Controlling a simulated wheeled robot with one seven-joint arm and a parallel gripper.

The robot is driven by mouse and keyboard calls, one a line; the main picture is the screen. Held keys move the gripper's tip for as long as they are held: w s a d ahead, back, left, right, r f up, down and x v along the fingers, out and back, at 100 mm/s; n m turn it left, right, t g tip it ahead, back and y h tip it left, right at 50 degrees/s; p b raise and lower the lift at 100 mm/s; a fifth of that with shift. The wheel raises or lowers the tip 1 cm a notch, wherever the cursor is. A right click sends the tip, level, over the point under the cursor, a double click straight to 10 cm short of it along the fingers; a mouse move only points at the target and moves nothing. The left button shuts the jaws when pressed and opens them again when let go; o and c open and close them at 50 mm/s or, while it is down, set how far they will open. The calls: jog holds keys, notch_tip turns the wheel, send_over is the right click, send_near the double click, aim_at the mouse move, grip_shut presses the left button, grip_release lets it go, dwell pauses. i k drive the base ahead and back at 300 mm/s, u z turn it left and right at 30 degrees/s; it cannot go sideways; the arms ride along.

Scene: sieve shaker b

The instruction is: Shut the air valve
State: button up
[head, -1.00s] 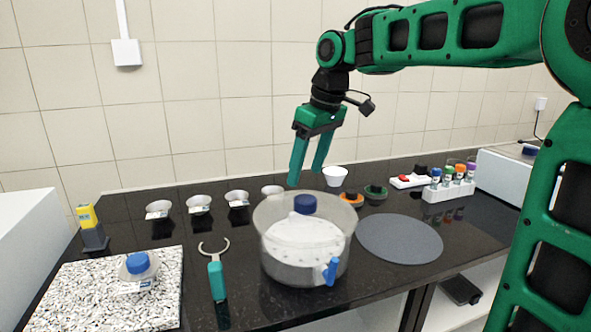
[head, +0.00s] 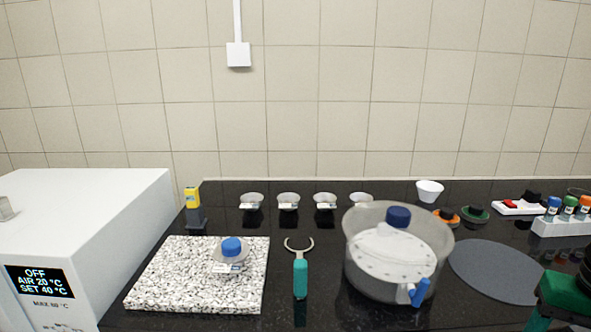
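The air valve has a blue handle (head: 420,292) and sits low on the front right of a round translucent vessel (head: 365,275). The handle tilts up to the right, next to a pale stub. I cannot tell from its angle whether the valve is open or shut. The vessel holds a white perforated plate (head: 390,255) and a dark blue knob or cap (head: 398,217). Part of my gripper (head: 562,300) shows at the lower right corner, apart from the valve. Its fingertips are cut off by the frame edge, so its opening does not show.
A teal-handled open-ring tool (head: 300,280) lies left of the vessel. A speckled slab (head: 190,285) bears a blue-capped jar (head: 232,248). A grey round mat (head: 495,272) lies to the right. Small cups stand behind. A white oven-like box (head: 90,230) stands at left.

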aim_at(416, 296)
jog(key=z, duration=1.65)
jog(key=k, duration=1.05)
jog(key=u, duration=1.55)
